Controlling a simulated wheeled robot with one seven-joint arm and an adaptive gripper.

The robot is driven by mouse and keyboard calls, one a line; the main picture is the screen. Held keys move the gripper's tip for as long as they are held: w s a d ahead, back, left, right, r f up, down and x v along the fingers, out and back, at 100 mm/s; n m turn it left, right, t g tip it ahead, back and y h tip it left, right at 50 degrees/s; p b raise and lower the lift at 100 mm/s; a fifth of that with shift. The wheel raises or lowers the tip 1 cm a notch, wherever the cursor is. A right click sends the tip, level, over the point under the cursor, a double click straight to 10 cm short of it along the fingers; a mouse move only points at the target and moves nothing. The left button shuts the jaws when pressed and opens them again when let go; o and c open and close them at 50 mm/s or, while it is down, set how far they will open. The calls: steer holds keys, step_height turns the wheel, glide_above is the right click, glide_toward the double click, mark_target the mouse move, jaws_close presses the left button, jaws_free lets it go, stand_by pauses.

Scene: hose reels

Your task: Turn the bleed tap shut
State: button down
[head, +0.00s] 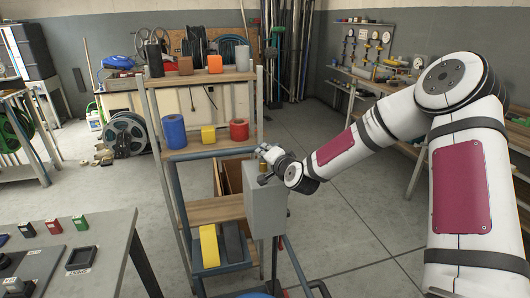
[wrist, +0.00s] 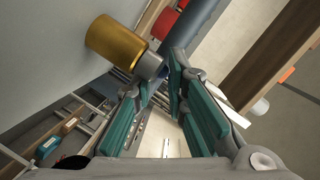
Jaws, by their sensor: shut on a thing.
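The bleed tap has a brass body (wrist: 114,42) that sticks out from a grey box (head: 264,208), with a grey end piece (wrist: 149,66) on it. In the head view, only a small part of the brass (head: 262,168) shows beside my gripper. My gripper (wrist: 158,80) has teal pads and reaches the tap's outer end. Its fingertips are closed on the tap's handle, a small dark blue part mostly hidden between them. In the head view, my gripper (head: 270,154) is at the top of the grey box.
A shelf rack (head: 205,150) with coloured rolls stands directly left of the box. A workbench (head: 70,240) is at the lower left, and a tool bench (head: 350,82) is at the back right. The floor (head: 345,220) right of the box is clear.

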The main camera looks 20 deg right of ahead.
steer(key=m+h, duration=0.1)
steer(key=h, duration=0.1)
steer(key=m+h, duration=0.3)
steer(key=h, duration=0.1)
steer(key=shift+s+a+r, duration=0.1)
steer(key=shift+s+r, duration=0.05)
steer(key=shift+s, duration=0.1)
steer(key=m+g+h, duration=0.1)
steer(key=m+h, duration=0.1)
steer(key=m+g+h, duration=0.1)
steer(key=m+h, duration=0.1)
steer(key=shift+s+h, duration=0.2)
steer(key=shift+h, duration=0.2)
steer(key=m+g+h+b, duration=0.1)
steer(key=m+g, duration=0.1)
steer(key=m+g+h+b, duration=0.1)
steer(key=m+g+h, duration=0.1)
steer(key=s+m+g+h+b, duration=0.1)
steer(key=m+g+h, duration=0.1)
steer(key=shift+d, duration=0.25)
steer(key=shift+s+m+g+h+b, duration=0.1)
steer(key=shift+m+g+h+b, duration=0.35)
steer(key=shift+m+g, duration=0.45)
steer(key=shift+g, duration=0.3)
steer(key=c, duration=1.6)
jaws_free()
steer(key=shift+c, duration=0.2)
steer(key=shift+d, duration=0.1)
steer(key=shift+s, duration=0.1)
